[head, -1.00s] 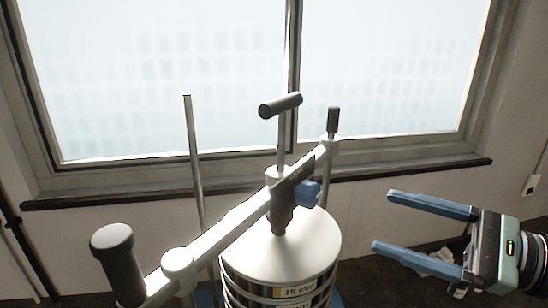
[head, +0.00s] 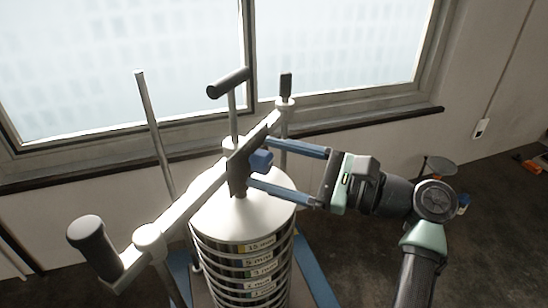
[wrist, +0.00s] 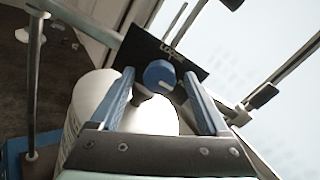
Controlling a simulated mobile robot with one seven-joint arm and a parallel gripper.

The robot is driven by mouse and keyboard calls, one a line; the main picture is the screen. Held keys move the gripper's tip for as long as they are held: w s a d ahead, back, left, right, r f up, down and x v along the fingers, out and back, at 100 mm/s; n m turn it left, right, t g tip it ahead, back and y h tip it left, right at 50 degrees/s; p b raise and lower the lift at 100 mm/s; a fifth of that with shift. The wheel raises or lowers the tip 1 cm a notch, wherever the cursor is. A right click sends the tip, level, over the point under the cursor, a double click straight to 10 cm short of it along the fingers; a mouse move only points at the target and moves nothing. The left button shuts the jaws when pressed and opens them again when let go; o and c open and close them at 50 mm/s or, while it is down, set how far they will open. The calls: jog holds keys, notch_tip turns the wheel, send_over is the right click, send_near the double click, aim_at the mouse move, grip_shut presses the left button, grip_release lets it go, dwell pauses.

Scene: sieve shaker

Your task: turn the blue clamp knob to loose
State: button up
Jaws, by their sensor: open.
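The blue clamp knob (head: 261,160) sits on the dark clamp block (head: 241,168) on the white crossbar above the sieve stack. In the wrist view the knob (wrist: 159,75) shows as a round blue face with a pale mark at its lower edge, in front of a black plate (wrist: 196,68) with partly hidden lettering. My gripper (head: 288,168) comes in from the right, its two blue fingers open. In the wrist view the fingers (wrist: 158,88) lie left and right of the knob, with gaps; I cannot tell whether the tips reach past its face.
The sieve stack (head: 247,270) with a white lid (head: 215,217) stands below the clamp. A T-handle (head: 229,83) rises above the crossbar (head: 185,208). Upright rods (head: 155,130) stand beside it. A window lies behind. Free room is at the right.

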grip_shut()
dwell(0.4)
jog(key=shift+n+b, duration=0.3)
jog(key=shift+n, duration=0.1)
jog(key=n+b, duration=0.2)
jog(key=n, duration=0.1)
jog(key=shift+f+n+b, duration=0.15)
jog(key=shift+n+b, duration=0.15)
jog(key=n+b, duration=0.4)
jog(key=n, duration=0.1)
jog(key=n+b, duration=0.5)
jog(key=shift+s+h, duration=0.1)
jog(key=shift+h, duration=0.2)
jog(key=shift+n+b, duration=1.35)
jog(key=shift+n, duration=0.15)
